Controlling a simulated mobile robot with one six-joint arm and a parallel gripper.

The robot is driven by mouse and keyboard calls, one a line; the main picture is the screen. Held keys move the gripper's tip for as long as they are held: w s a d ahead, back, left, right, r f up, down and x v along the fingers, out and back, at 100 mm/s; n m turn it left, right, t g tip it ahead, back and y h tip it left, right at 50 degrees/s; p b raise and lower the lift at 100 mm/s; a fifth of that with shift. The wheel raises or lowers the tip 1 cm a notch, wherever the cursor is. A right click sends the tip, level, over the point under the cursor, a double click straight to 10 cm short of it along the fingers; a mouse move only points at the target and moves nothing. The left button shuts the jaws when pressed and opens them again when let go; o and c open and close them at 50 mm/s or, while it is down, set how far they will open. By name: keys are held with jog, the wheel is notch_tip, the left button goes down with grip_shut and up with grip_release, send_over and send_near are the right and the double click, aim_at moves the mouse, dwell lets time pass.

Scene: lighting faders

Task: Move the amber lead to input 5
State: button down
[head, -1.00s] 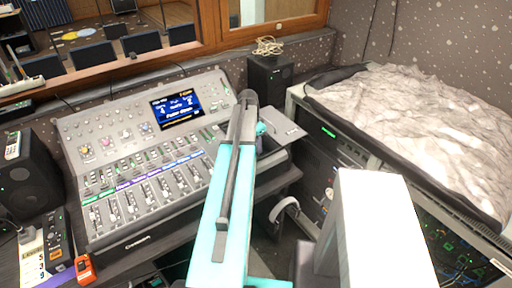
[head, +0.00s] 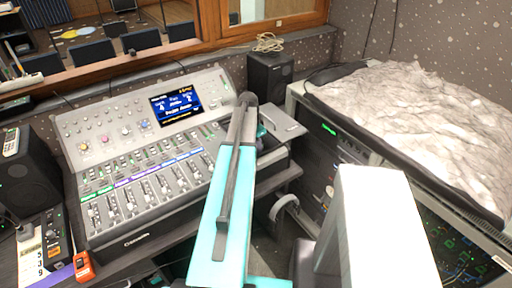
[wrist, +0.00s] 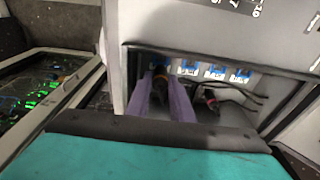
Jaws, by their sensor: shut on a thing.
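In the wrist view my gripper (wrist: 165,98) has its two purple fingers reaching into a dark recess in a grey housing. The fingers are closed around a dark plug with an amber band, the amber lead (wrist: 159,79), at the left end of a row of blue-and-white sockets (wrist: 214,72). Whether the plug is seated or just in front of a socket cannot be told. The input numbers are not readable there. In the head view my arm crosses the mixing console (head: 140,240), and the gripper is hidden behind the console's right end.
Dark cables, one with a red end (wrist: 209,97), hang in the recess right of my fingers. In the head view a black speaker (head: 270,75) stands behind, and an equipment rack (head: 330,160) under a crumpled pale cover stands at right.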

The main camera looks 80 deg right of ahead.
jog(key=shift+f+b, duration=0.85)
jog(key=shift+f, duration=1.2)
jog(key=shift+a+f+b, duration=0.2)
jog(key=shift+f+b, duration=0.65)
jog(key=shift+f, duration=0.25)
dwell(4.3)
jog(key=c, duration=1.5)
grip_release()
jog(key=shift+d, duration=0.15)
